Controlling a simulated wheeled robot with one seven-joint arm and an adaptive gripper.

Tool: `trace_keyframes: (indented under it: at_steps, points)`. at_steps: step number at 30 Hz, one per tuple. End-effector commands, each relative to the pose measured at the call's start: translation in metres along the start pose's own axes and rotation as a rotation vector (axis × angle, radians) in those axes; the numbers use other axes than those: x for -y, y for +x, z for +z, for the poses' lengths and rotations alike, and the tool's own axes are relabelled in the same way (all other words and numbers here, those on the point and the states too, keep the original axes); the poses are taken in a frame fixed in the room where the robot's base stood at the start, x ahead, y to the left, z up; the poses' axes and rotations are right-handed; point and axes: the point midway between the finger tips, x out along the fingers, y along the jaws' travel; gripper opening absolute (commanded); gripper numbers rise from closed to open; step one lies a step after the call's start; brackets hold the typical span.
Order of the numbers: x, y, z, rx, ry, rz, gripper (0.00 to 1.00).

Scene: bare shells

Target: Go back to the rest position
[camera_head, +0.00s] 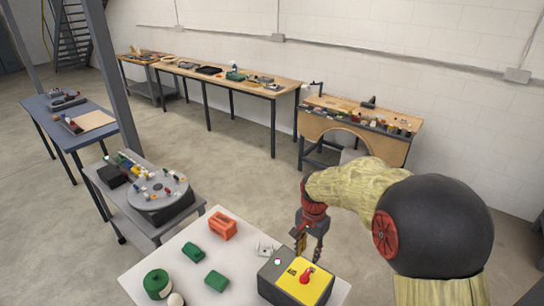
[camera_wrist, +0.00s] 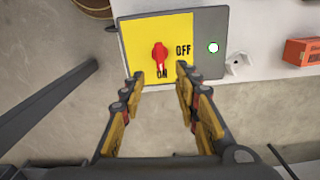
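My gripper (camera_wrist: 160,88) is open, with its two yellow-and-black fingers apart and nothing between them in the wrist view. In the head view my gripper (camera_head: 308,240) hangs by the right back edge of the white table, next to a switch box. The switch box (camera_head: 296,285) is grey with a yellow plate. A light on the box (camera_wrist: 213,48) glows white-green. The fingertips appear just short of the knob; contact cannot be told.
The white table (camera_head: 180,250) also holds an orange block (camera_head: 222,226), green blocks (camera_head: 193,252), a green round piece (camera_head: 157,284) and a small white bracket (camera_head: 265,248). A grey cart with a turntable (camera_head: 158,194) stands left. Workbenches line the wall. Open floor lies behind the table.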

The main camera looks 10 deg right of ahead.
Motion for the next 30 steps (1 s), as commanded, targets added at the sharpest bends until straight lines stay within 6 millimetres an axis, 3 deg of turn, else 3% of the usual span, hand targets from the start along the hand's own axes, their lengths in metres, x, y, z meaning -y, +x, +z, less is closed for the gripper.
trace_keyframes:
  at_steps: [6,11,24,30]
  points:
    - [-0.002,0.002,0.002,0.004,-0.120,0.005,0.32]
    - [-0.029,0.011,0.025,0.045,-0.302,0.038,0.32]
    - [-0.106,-0.051,0.094,-0.058,-0.708,-0.031,0.32]
    - [-0.143,-0.069,0.127,-0.166,-0.819,-0.078,0.32]
